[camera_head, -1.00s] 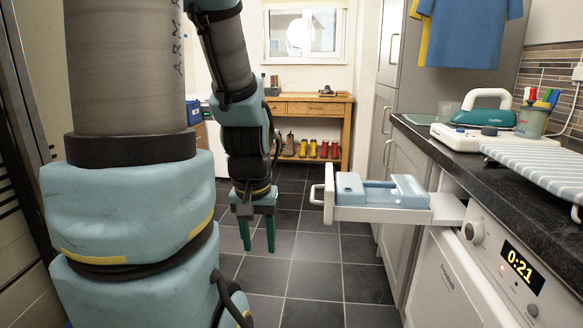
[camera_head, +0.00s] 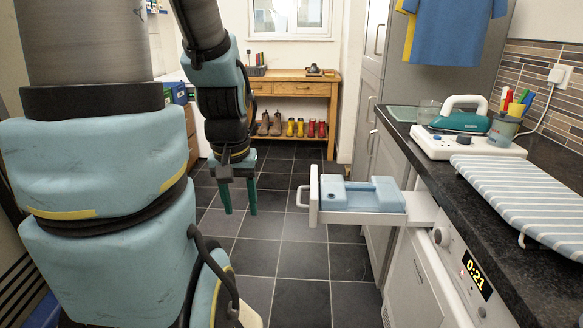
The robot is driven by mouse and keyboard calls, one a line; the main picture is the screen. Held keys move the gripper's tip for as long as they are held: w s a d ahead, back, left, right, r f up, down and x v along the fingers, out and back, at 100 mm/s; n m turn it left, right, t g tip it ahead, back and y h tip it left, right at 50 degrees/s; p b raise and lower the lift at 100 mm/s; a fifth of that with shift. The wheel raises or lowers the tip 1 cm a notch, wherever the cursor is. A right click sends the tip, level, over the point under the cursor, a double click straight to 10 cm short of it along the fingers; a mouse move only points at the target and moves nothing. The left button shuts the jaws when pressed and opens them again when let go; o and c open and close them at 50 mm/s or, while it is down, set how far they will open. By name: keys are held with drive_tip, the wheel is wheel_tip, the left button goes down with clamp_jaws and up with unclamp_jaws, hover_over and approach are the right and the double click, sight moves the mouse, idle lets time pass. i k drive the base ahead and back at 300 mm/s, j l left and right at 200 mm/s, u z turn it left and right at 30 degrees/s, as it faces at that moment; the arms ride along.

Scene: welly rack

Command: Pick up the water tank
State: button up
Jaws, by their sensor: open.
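The water tank (camera_head: 372,194) is a pale blue box with a raised bar and a small dark hole at its left part. It sits in a white drawer (camera_head: 312,205) pulled out from the white appliance below the worktop. The drawer front with its handle faces left. My gripper (camera_head: 239,212) hangs to the left of the drawer with its two green fingers pointing down. The fingers are apart with nothing between them. A clear gap of floor shows between gripper and drawer front.
The white appliance (camera_head: 418,277) with a 0:21 display stands at right under the dark worktop (camera_head: 548,232). A striped ironing board (camera_head: 525,192), an iron (camera_head: 461,116) and a pen pot (camera_head: 503,131) are on top. A wooden rack (camera_head: 290,90) with boots stands at the back. The tiled floor is clear.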

sight(381, 194)
drive_tip(key=j+u, duration=0.1)
drive_tip(key=u, duration=0.85)
drive_tip(key=i+u, duration=0.1)
drive_tip(key=u, duration=0.35)
drive_tip(key=i+j+u, duration=0.1)
drive_tip(key=i+j, duration=0.15)
drive_tip(key=i, duration=0.15)
